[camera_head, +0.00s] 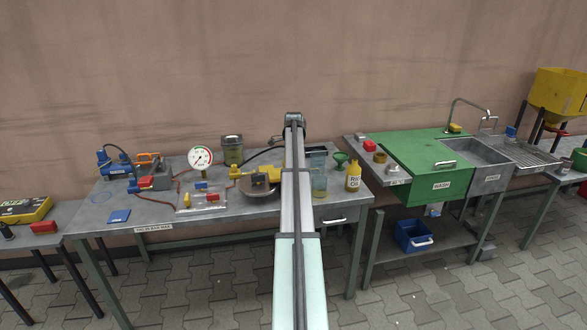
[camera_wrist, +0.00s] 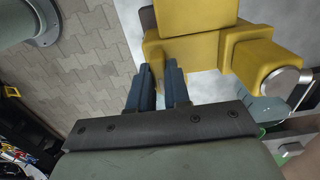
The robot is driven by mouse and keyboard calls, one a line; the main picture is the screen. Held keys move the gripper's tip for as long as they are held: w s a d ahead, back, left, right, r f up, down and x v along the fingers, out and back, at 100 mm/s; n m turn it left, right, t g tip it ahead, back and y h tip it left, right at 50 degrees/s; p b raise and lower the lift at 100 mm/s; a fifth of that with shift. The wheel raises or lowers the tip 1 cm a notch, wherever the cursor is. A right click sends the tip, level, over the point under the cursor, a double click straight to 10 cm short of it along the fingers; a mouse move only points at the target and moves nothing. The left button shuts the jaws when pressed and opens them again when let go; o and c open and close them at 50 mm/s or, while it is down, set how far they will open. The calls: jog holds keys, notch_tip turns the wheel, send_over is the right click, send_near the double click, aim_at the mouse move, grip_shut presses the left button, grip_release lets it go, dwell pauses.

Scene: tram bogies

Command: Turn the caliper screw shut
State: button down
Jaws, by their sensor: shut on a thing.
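The yellow caliper (camera_wrist: 195,45) fills the upper right of the wrist view, a blocky body with a round metal-faced cylinder on its right. In the head view, a yellow part (camera_head: 258,178) shows at the grey disc (camera_head: 257,188) on the left workbench, just left of my arm. My gripper (camera_wrist: 160,68) shows in the wrist view with two dark blue fingers close together, their tips at the caliper's lower left edge. They are shut on a small part there, apparently the caliper screw; it is hardly visible between the tips. In the head view my arm hides the gripper.
A green funnel (camera_head: 341,159) is behind the bottle. A green wash unit (camera_head: 425,150) stands to the right.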

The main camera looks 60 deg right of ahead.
jog(key=shift+d, duration=0.1)
dwell(0.3)
jog(key=c, duration=1.1)
grip_release()
notch_tip(320, 180, up, 14)
jog(key=shift+f, duration=0.1)
